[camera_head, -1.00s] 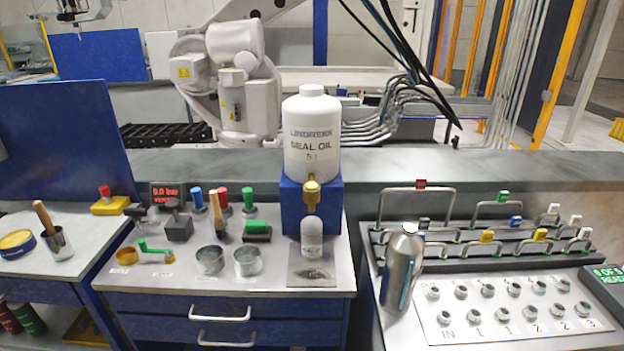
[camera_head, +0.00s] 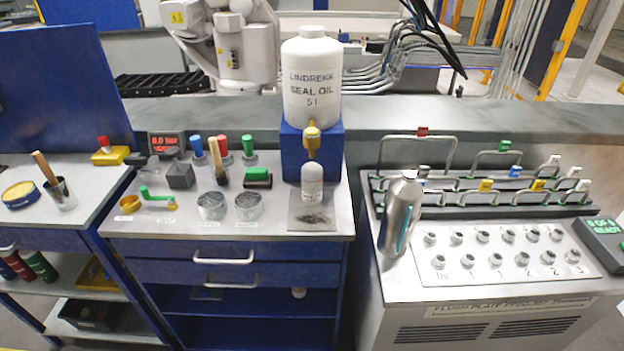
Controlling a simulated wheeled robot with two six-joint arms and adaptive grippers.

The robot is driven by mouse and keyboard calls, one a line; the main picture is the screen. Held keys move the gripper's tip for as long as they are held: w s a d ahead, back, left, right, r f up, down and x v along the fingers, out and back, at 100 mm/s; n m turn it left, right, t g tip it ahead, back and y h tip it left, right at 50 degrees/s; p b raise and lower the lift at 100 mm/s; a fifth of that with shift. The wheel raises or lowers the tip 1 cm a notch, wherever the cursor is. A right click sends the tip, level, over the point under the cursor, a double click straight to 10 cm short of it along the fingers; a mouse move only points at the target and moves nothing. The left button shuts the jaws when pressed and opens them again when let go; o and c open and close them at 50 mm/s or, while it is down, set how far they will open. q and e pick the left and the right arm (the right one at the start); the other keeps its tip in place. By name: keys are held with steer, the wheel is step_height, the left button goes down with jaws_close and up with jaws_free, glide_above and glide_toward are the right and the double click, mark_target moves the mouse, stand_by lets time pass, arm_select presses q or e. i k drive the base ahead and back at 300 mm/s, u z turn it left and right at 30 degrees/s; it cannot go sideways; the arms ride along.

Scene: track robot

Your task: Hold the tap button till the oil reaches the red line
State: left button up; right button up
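A large white bottle (camera_head: 311,88) labelled "LINDREKK SEAL OIL 5 l" stands on a blue stand (camera_head: 295,160) at the back of the middle bench. A brass-yellow tap (camera_head: 312,143) with a rounded top sticks out from the stand's front. A small pale, translucent bottle (camera_head: 312,192) stands upright below the tap on a grey plate (camera_head: 312,224). I cannot make out a red line or an oil level on it. Neither of my grippers is in view.
A silver flask-like cylinder (camera_head: 401,214) with a teal stripe is at the right bench's left edge. Two round metal tins (camera_head: 212,207) (camera_head: 248,207) and coloured-handled tools stand left of the small bottle. Racked handles and a fitting plate (camera_head: 470,270) fill the right bench.

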mark_target(311, 131)
steer(key=k, duration=0.5)
steer(key=z, duration=1.15)
steer(key=i, duration=1.1)
steer(key=u, duration=0.5)
